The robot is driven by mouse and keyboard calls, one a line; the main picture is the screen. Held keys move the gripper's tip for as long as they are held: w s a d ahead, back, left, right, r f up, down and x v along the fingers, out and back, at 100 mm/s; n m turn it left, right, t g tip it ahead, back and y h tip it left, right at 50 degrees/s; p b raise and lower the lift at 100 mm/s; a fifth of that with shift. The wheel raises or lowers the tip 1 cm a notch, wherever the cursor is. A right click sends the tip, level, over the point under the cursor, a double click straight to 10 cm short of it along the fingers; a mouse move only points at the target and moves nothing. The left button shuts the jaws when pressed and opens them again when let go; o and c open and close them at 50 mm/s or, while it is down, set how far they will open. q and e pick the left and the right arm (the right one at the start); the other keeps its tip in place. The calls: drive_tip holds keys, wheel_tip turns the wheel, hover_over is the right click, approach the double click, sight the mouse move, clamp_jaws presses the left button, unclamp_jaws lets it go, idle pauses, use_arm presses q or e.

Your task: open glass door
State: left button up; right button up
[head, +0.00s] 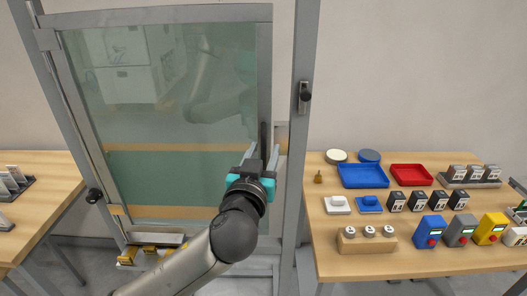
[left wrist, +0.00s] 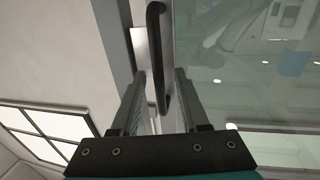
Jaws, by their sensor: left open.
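The glass door (head: 130,120) stands in its grey metal frame in the head view and looks shut. Its dark vertical handle (head: 264,134) is on the right stile, partly hidden by my gripper. My left gripper (head: 262,152) is open at the handle, its fingers pointing toward the door. In the left wrist view the black bar handle (left wrist: 154,30) runs down between the two open fingers (left wrist: 159,75). A gap shows on each side, and I cannot tell whether either finger touches it. My right gripper is in neither view.
A grey post (head: 300,140) with a dark latch-like fitting (head: 304,97) stands right of the door. A wooden table (head: 440,262) at the right holds trays and small devices. Another table (head: 50,190) stands at the left. Yellow-marked blocks (head: 127,256) lie at the door's foot.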

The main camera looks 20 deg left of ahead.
use_arm(q)
clamp_jaws()
idle(1.4)
